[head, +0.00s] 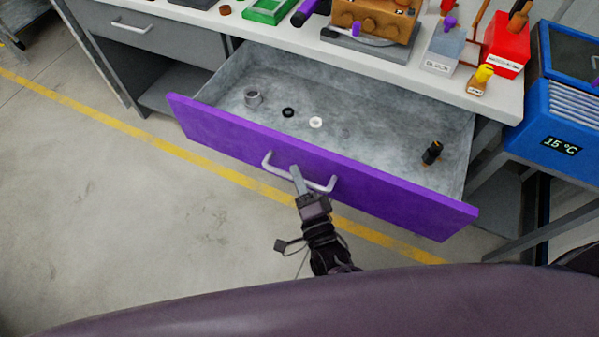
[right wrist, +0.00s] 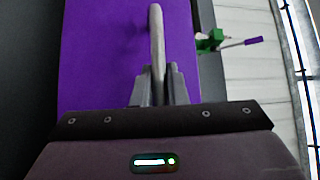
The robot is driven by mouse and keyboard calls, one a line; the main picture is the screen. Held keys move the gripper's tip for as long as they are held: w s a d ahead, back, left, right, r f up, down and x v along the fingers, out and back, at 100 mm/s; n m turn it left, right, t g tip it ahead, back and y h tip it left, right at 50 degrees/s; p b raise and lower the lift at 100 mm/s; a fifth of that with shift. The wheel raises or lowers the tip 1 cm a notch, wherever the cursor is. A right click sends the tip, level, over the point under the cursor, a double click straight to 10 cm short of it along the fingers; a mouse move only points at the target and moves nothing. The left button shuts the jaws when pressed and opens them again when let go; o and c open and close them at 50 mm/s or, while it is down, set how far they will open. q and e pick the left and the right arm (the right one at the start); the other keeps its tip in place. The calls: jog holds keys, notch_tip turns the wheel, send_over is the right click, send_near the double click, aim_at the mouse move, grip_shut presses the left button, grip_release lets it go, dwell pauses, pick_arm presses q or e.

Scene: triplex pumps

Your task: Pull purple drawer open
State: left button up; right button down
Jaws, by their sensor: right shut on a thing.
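The purple drawer (head: 400,195) is pulled far out from under the white workbench, and its grey inside is in sight. Its front also fills much of the right wrist view (right wrist: 100,60). A light grey bar handle (head: 268,165) is fixed to the middle of the front; it shows in the right wrist view (right wrist: 156,35) between the fingers. My right gripper (head: 298,178) is shut on the handle, and its fingers (right wrist: 160,85) lie on both sides of the bar. My left gripper is not in view.
In the drawer lie a grey ring (head: 253,98), a black ring (head: 288,112), a white ring (head: 316,122) and a small black cylinder (head: 432,152). The white benchtop (head: 300,40) holds a brown pump block (head: 375,18) and bins. A blue cooling box (head: 560,110) stands at right. Floor at left is clear.

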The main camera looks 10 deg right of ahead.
jog(key=c, duration=1.5)
grip_release()
jog(key=shift+o, duration=0.2)
jog(key=v, duration=0.7)
jog(key=shift+s+b, duration=0.35)
jog(key=shift+s, duration=0.05)
jog(key=shift+f, duration=0.15)
